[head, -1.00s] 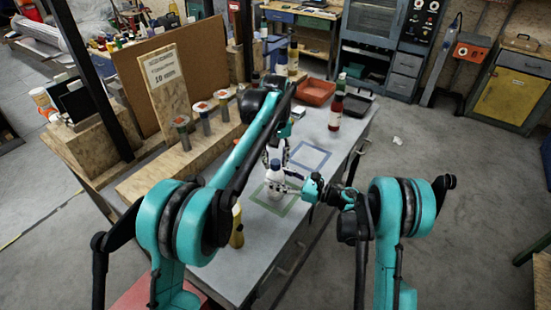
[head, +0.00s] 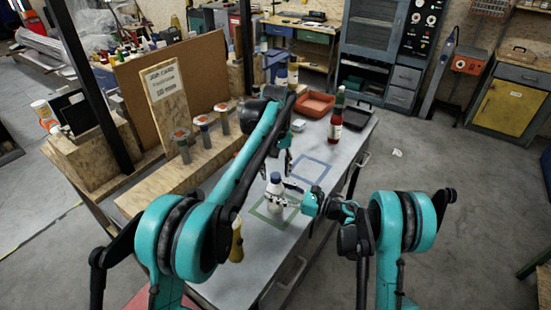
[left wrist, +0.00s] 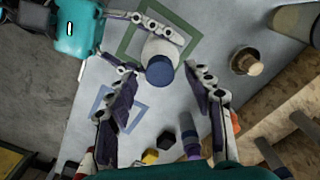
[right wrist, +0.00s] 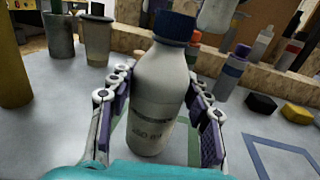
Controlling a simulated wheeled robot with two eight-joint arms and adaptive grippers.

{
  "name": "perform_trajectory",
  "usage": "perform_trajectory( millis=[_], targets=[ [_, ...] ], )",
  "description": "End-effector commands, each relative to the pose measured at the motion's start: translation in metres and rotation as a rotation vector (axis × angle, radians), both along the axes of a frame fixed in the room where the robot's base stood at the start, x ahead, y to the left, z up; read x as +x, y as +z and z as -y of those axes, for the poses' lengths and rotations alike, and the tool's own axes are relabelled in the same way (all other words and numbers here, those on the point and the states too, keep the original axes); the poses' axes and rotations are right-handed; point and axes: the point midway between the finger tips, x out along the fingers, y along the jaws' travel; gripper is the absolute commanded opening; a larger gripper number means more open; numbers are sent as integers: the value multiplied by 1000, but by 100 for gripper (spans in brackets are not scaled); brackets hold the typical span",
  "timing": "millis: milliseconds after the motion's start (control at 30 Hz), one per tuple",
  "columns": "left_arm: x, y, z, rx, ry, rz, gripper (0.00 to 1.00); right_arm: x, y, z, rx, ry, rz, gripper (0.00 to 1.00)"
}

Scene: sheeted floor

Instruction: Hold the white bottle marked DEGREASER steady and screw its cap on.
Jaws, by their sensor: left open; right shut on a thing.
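The white bottle (head: 275,195) stands upright within the green outline on the table. Its label (right wrist: 153,125) is too blurred to read. The dark blue cap (right wrist: 173,26) sits on the bottle's neck; how tight it is cannot be told. My right gripper (right wrist: 157,110) is shut on the bottle's body, a finger on each side. My left gripper (left wrist: 163,88) is open and empty, its fingers spread apart. In the left wrist view the blue cap (left wrist: 160,72) shows beyond and between its fingertips, apart from them. In the head view the left gripper is above and behind the bottle.
A blue outline (head: 308,170) lies behind the bottle. A red bottle (head: 335,125), an orange tray (head: 315,105) and a black tray (head: 355,117) stand farther back. A wooden rack (head: 200,150) with several capped cylinders runs along the left. A yellow bottle (head: 236,240) stands near the front.

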Motion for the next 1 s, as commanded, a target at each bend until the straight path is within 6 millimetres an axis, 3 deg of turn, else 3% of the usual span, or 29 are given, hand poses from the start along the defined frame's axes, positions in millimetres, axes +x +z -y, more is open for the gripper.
perform_trajectory(
  millis=[300, 500, 700, 967, 1000],
  targets=[
    [1, 67, 0, 0, 0, 0, 52, 0, 0, 0, -1, 0, 0, 0],
    [1, 97, 0, 0, 0, 0, 52, 0, 0, 0, 0, 0, 0, 0],
    [0, 108, 0, 0, 0, 0, 52, 0, 0, 0, 0, 0, 0, 0],
    [0, 109, 0, 0, 0, 0, 52, 0, 0, 0, 0, 0, 0, 0],
    [0, 109, 0, 0, 0, 0, 52, 0, 0, 0, 0, 0, 0, 54]
  ],
)
